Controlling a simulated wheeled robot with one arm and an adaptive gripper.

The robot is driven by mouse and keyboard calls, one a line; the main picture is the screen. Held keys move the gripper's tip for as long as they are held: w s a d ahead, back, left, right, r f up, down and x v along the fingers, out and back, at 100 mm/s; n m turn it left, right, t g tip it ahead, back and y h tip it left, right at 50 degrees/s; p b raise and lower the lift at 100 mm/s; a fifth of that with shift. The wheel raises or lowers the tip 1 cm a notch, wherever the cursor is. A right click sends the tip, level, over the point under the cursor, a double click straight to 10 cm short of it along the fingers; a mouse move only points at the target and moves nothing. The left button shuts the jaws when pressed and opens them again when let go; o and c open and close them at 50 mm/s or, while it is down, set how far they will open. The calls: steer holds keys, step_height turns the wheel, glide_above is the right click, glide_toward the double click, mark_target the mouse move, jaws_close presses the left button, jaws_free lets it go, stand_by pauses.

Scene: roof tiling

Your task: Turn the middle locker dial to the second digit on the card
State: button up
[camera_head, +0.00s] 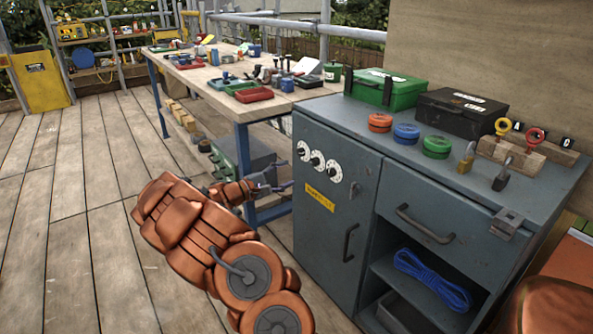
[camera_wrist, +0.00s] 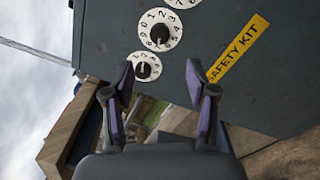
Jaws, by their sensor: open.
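The grey locker (camera_head: 318,235) has three white dials with black knobs in a slanting row on its door. The middle dial (camera_head: 317,161) shows whole in the wrist view (camera_wrist: 160,31), with digits around its rim; I cannot tell which digit is set. Another dial (camera_head: 301,149) and a third dial (camera_head: 334,172) flank it. My gripper (camera_head: 279,178) is open and empty, in front of the locker's left side. In the wrist view, my gripper (camera_wrist: 160,72) has its fingers below the middle dial, apart from it. I cannot make out a card with digits.
A yellow SAFETY KIT label (camera_head: 320,199) and a door handle (camera_head: 350,242) lie below the dials. Padlocks, coloured tins and a black case (camera_head: 461,112) stand on the locker top. A workbench (camera_head: 241,108) stands behind. The plank floor at left is clear.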

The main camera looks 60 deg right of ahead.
steer(key=shift+v, duration=1.1)
steer(key=s+a+r+m+y+p, duration=0.2)
steer(key=s+a+r+y+p, duration=0.15)
steer(key=a+r+p, duration=0.5)
steer(key=s+a+r+m+y+p, duration=0.25)
steer(key=s+a+r+p, duration=0.25)
steer(key=a+r, duration=0.55)
steer(key=s+a+r+n+t+y+p, duration=0.1)
steer(key=s+a+r+t+y+p, duration=0.1)
steer(key=a, duration=1)
steer(key=s+a+r+n+t+y+p, duration=0.2)
steer(key=a+r+p, duration=0.4)
steer(key=a+p, duration=0.3)
steer(key=s+a+r+n+t+y+p, duration=0.2)
steer(key=a+y+p, duration=0.4)
steer(key=a, duration=0.9)
steer(key=shift+s+r+t, duration=0.6)
steer(key=shift+s+r, duration=0.35)
steer(key=shift+s, duration=0.15)
